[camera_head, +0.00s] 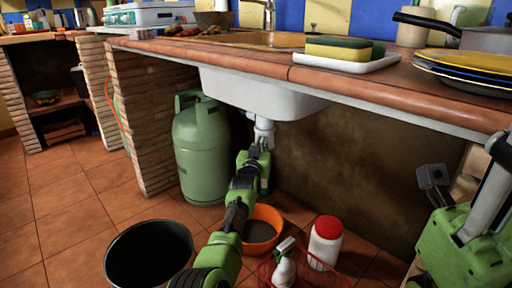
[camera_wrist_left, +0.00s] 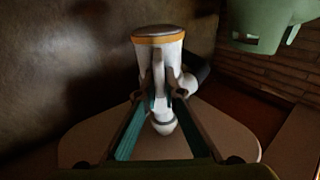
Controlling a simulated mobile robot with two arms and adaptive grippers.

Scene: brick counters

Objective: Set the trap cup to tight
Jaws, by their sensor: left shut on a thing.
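The white drain trap (camera_head: 264,128) hangs under the sink basin (camera_head: 262,94). In the left wrist view the white trap cup (camera_wrist_left: 158,52), with an orange band and a darker end face, is in the middle. My left gripper (camera_head: 262,146) reaches up from below and is at the trap's lower part. In the left wrist view its two fingers (camera_wrist_left: 164,97) close in on either side of the white trap, shut on it. The fingers hide part of the trap. How far the cup is turned cannot be told. My right arm shows at the right edge, but its fingers are out of view.
A green gas cylinder (camera_head: 201,150) stands left of the trap, beside a brick pillar (camera_head: 140,120). On the floor are a black bucket (camera_head: 150,254), an orange bowl (camera_head: 262,230), a red-lidded white tub (camera_head: 325,243) and a spray bottle (camera_head: 284,268). The counter edge (camera_head: 360,82) overhangs the space.

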